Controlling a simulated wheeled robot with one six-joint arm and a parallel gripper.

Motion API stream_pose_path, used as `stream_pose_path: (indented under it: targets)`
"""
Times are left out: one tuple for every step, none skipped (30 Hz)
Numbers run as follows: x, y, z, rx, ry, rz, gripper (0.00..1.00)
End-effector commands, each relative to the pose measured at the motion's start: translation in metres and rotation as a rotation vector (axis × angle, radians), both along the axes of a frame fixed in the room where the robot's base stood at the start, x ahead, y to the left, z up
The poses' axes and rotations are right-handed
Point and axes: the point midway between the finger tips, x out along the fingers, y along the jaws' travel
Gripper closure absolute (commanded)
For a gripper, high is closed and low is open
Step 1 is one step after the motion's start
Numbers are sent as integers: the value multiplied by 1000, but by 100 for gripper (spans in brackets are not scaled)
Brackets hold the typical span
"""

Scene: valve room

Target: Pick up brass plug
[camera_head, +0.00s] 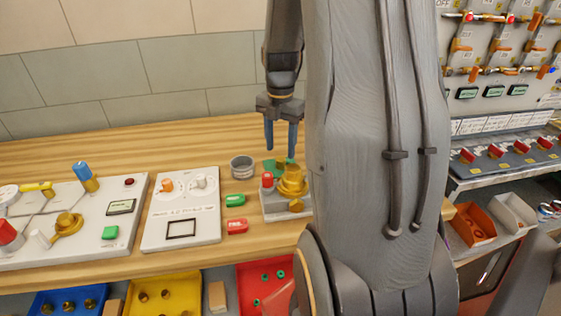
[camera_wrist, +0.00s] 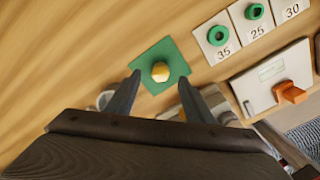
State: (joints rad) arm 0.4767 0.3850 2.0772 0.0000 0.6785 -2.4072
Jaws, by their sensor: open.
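The brass plug (camera_wrist: 160,71) looks like a small round golden piece on a green square mat (camera_wrist: 178,80) in the wrist view. My gripper (camera_wrist: 159,82) is open and empty, with one finger on each side of the plug's line and the plug just beyond the fingertips. In the head view my gripper (camera_head: 280,147) points straight down above the wooden bench. Part of the green mat (camera_head: 269,163) shows below it, behind a brass valve fitting. I cannot clearly make out the plug in the head view.
The brass valve fitting (camera_head: 292,182) on a grey block stands close in front of the mat. A grey cup (camera_head: 242,167) is to its left. Bare wood (camera_wrist: 85,50) lies to the mat's left.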

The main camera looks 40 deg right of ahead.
Motion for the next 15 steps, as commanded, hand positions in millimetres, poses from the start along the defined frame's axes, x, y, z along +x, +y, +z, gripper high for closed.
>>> stream_pose_path:
  targets:
    - [-2,0,-6,2,5,0,52]
    - [-3,0,-10,3,4,1,52]
    - [-3,0,-15,2,5,1,52]
    - [-2,0,-19,2,4,2,52]
    - [-2,1,-23,2,4,2,52]
    - [-2,1,-27,2,4,3,52]
    - [-2,1,-29,1,3,3,52]
    - [-2,1,-31,1,3,3,52]
    - [-2,1,-33,2,2,3,52]
    - [-2,1,-34,2,2,4,52]
    - [-1,1,-35,1,1,4,52]
    - [-1,1,-35,1,1,4,52]
    - [-1,1,-35,1,1,4,52]
    - [-1,1,-35,1,1,4,52]
    - [-1,1,-35,1,1,4,52]
